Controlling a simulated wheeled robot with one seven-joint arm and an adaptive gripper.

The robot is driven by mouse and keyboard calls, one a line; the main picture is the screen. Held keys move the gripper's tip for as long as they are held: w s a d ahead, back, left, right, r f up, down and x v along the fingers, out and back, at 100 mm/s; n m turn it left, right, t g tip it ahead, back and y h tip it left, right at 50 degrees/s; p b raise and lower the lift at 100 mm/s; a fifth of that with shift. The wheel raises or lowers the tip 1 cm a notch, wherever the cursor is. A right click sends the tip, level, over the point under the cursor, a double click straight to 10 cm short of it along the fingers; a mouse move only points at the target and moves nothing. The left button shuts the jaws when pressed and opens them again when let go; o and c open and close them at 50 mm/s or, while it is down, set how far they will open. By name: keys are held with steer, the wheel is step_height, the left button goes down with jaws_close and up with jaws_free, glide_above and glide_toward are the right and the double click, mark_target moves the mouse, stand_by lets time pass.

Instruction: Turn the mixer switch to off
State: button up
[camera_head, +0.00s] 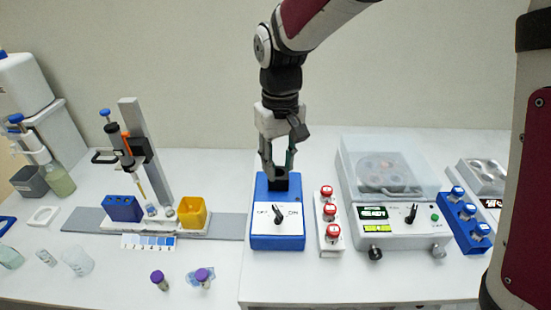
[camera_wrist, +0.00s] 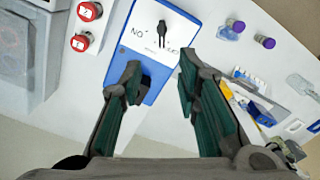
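The mixer is a blue box (camera_head: 262,192) with a white label plate marked OFF on the left and ON on the right. Its black switch (camera_head: 278,214) stands in the middle of the plate; which label it points to is hard to tell. In the wrist view the plate appears upside down, with the switch (camera_wrist: 163,33) at top centre, uncovered. My gripper (camera_head: 278,172) hangs fingers down over the back of the mixer, behind the switch. In the wrist view my gripper (camera_wrist: 159,68) is open and empty, its fingers apart over the mixer and not touching the switch.
A white strip with several red buttons (camera_head: 328,215) stands close right of the mixer. Beyond it is a lidded centrifuge (camera_head: 390,165) with its own knob (camera_head: 411,213). A yellow bin (camera_head: 193,212) and purple-capped vials (camera_head: 158,278) are left. The table in front is clear.

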mark_target(277, 209)
steer(key=f, duration=0.7)
steer(key=f+p, duration=0.1)
steer(key=f, duration=0.6)
steer(key=shift+w+a+f+p, duration=0.1)
steer(key=shift+a+f+p, duration=0.1)
steer(key=shift+p, duration=0.1)
jaws_close()
